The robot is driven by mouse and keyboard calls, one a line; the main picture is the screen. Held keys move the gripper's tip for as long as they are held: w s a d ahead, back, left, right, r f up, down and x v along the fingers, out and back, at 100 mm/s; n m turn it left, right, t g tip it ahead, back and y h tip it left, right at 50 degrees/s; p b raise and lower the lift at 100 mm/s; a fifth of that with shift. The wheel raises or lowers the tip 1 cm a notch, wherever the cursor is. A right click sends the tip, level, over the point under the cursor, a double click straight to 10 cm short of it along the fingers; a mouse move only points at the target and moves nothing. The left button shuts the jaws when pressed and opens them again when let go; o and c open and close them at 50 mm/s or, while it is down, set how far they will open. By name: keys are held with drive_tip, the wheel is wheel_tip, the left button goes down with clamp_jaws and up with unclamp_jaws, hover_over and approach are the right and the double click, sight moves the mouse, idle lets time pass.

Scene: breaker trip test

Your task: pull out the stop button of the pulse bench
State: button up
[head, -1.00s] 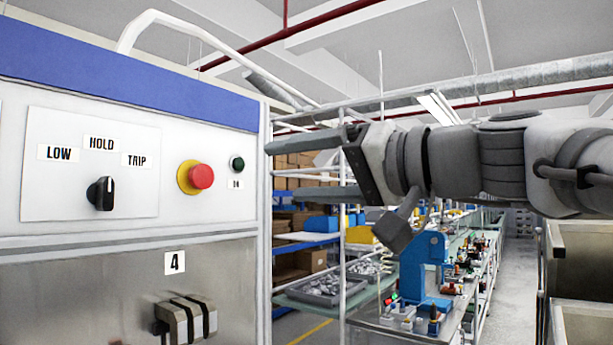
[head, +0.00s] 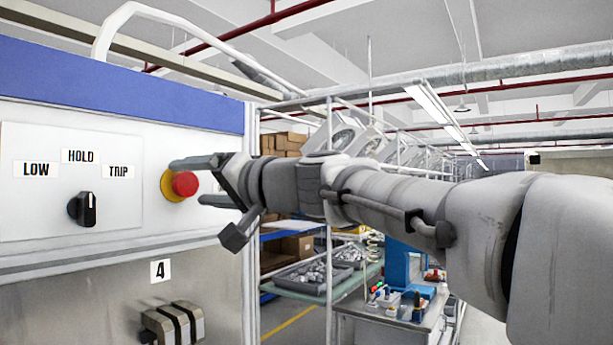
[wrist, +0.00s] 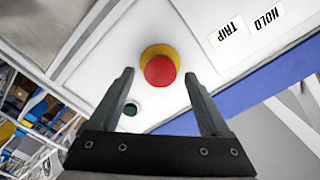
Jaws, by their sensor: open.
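The stop button (head: 184,184) is a red mushroom head on a yellow ring, on the white front panel of the pulse bench (head: 60,255). My gripper (head: 187,181) is open, its two fingers pointing left at the panel close to the button. In the wrist view the red button (wrist: 160,70) lies ahead of the gap between the open fingertips (wrist: 158,80). I cannot tell that either finger touches it. In the head view the upper finger overlaps the edge of the yellow ring.
A black selector knob (head: 83,208) with LOW, HOLD and TRIP labels is left of the button. A small dark green button (wrist: 130,109) sits near one finger in the wrist view. Breakers (head: 173,326) are on the lower panel. Shelving with trays (head: 310,275) stands to the right.

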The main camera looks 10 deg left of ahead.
drive_tip(key=shift+w+a, duration=0.15)
drive_tip(key=shift+a, duration=0.15)
clamp_jaws()
idle(0.3)
idle(1.0)
